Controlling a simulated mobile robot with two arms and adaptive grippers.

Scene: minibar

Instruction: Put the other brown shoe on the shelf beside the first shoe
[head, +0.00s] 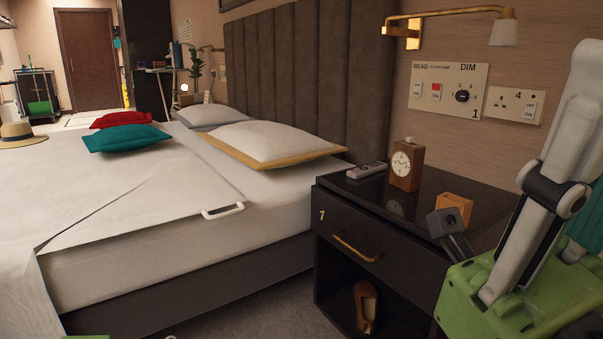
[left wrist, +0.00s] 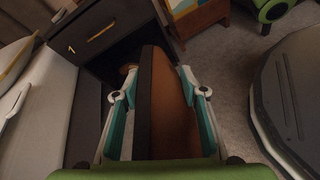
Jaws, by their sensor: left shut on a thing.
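My left gripper (left wrist: 158,80) is shut on a brown shoe (left wrist: 170,110) with a dark sole, seen large in the left wrist view. The held shoe points toward the open shelf (left wrist: 118,62) of the dark nightstand; whether it touches anything is unclear. The first brown shoe (head: 366,306) stands in the shelf under the drawer in the head view. A small part of it shows behind the held shoe in the left wrist view (left wrist: 128,69). My right gripper (head: 575,150) is raised at the right of the head view; only part of it shows, so its opening is unclear.
The nightstand top (head: 478,203) holds a clock (head: 405,166), a remote (head: 367,170) and a small orange-brown object (head: 455,207). The bed (head: 150,260) stands close on the left. A dark rounded object (left wrist: 290,90) is at the right in the left wrist view.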

